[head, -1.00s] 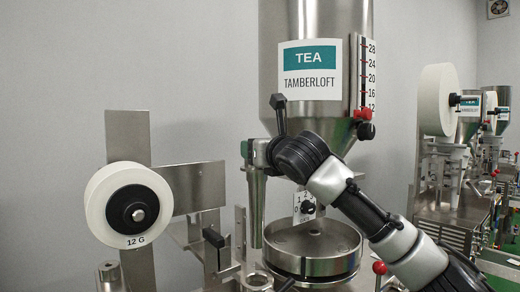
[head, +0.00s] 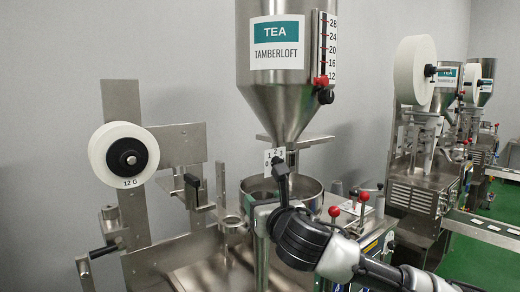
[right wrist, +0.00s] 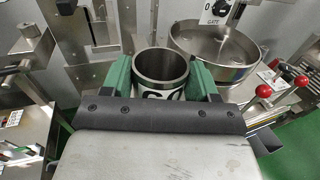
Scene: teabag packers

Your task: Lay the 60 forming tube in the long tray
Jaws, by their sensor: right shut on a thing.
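The forming tube (right wrist: 161,68) is a steel cylinder with an open round top, held between the green fingers of my right gripper (right wrist: 160,82) in the right wrist view. A white label with dark characters, partly hidden, shows on its near side. In the head view my right gripper (head: 264,213) is in front of the machine's round pan, and the tube (head: 262,258) hangs upright below it, its lower end out of frame. My left gripper is not in view. I cannot make out the long tray in these frames.
The tea hopper (head: 290,80) stands above the round pan (head: 312,190). A paper reel (head: 100,155) and a hand crank (head: 104,251) are at left. Red-knobbed levers (head: 334,212) stand right of the pan. Green floor (head: 475,245) and similar machines lie farther right.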

